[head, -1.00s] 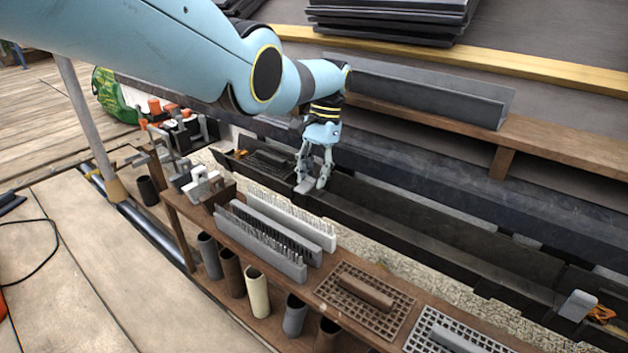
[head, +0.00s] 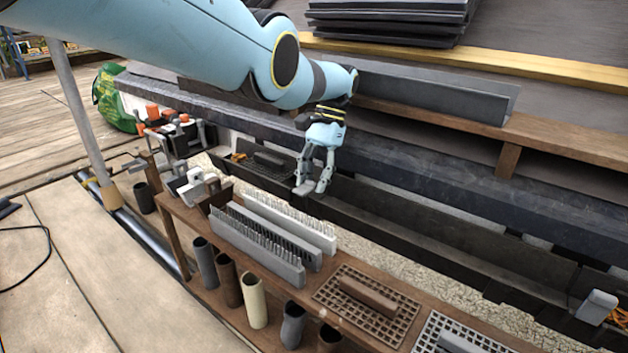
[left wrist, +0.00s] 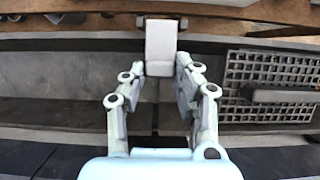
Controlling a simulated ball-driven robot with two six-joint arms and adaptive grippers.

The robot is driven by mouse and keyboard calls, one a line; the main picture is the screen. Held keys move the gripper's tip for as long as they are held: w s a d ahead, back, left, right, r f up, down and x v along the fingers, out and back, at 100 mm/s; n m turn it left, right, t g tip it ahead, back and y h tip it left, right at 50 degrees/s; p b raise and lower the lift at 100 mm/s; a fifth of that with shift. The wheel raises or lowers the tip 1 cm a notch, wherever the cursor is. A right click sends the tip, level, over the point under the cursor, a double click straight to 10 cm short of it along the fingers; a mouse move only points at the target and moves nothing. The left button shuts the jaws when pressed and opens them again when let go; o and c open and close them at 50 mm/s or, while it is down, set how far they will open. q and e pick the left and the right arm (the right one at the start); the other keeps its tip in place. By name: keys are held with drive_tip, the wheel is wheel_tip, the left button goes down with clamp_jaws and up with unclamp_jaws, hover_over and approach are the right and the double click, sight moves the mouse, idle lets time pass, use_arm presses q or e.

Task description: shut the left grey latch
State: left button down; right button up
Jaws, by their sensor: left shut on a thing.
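The left grey latch (left wrist: 161,45) is a pale grey block between the fingertips of my left gripper (left wrist: 162,68) in the left wrist view. The gripper is shut on it. In the head view my left gripper (head: 312,187) points down at the dark gutter (head: 390,222), and its fingers mostly hide the latch there. I cannot tell from these frames whether the latch is open or shut. A second grey latch (head: 597,307) sits on the gutter at the far right. My right gripper is not in view.
A wooden bench (head: 262,262) in front of the gutter carries brushes (head: 290,222) and a brown grid float (head: 366,298). Several pipe pieces (head: 254,298) stand below. Dark slates (head: 388,18) are stacked behind. A grid float (left wrist: 270,85) lies right of the fingers in the wrist view.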

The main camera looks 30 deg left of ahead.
use_arm(q)
drive_tip(key=shift+d+f, duration=0.1)
drive_tip(key=shift+f, duration=0.05)
drive_tip(key=c, duration=1.1)
unclamp_jaws()
drive_tip(key=shift+o, duration=0.5)
